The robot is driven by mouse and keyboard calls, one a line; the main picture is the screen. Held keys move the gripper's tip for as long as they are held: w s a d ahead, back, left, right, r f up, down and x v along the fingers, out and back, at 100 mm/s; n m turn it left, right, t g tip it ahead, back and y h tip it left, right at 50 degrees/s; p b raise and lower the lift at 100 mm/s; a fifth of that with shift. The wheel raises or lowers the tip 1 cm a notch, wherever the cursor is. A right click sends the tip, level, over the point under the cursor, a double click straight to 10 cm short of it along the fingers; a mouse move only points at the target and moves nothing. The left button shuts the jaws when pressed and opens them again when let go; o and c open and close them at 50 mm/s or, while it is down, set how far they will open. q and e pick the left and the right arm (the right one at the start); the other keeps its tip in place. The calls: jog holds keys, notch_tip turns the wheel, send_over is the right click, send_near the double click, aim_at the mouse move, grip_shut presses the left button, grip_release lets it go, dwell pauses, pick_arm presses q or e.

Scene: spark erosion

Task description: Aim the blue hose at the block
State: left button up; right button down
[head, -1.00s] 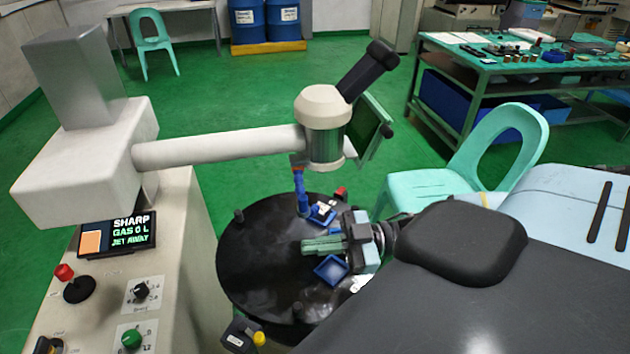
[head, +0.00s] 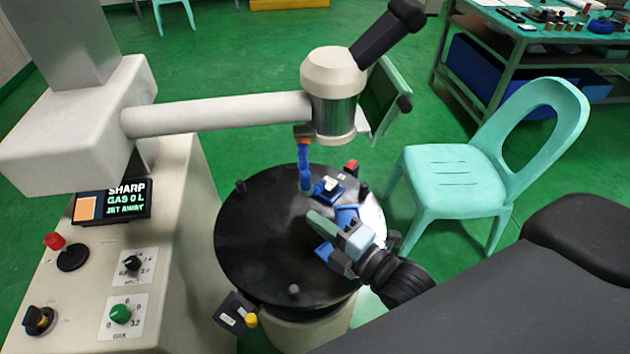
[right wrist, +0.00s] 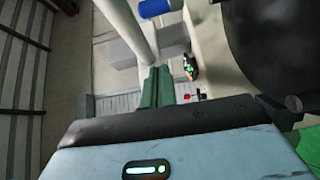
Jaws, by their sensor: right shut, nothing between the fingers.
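The blue hose (head: 305,168) hangs from an orange fitting under the white and metal machine head, with its lower end above the round black table. A blue holder (head: 328,190) with a small pale piece on it sits just right of the hose end; I cannot tell whether that piece is the block. My right gripper (head: 314,221) is shut and empty over the table, below the hose end in the picture and apart from it. Its green fingers (right wrist: 155,88) are together in the right wrist view. My left gripper is not in view.
More blue pieces (head: 347,214) lie beside my right gripper, partly hidden by it. Small posts stand around the rim of the black table (head: 255,245). A control cabinet (head: 175,250) stands at left, a pale green chair (head: 450,170) at right. The table's left part is clear.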

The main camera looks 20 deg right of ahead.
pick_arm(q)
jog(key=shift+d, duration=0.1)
pick_arm(e)
jog(key=shift+d, duration=0.1)
jog(key=x, duration=1)
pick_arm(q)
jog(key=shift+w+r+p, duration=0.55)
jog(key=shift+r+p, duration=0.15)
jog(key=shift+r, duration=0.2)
pick_arm(e)
jog(key=shift+d+r, duration=0.1)
jog(key=shift+d, duration=1.95)
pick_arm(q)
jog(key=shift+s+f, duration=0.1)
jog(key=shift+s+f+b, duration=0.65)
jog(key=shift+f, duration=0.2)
pick_arm(e)
jog(key=shift+s+d+n+g+y, duration=0.25)
jog(key=shift+d+n+g+y, duration=0.15)
jog(key=shift+d+n+y, duration=0.5)
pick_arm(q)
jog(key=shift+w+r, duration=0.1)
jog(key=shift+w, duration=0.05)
pick_arm(e)
jog(key=shift+a, duration=0.15)
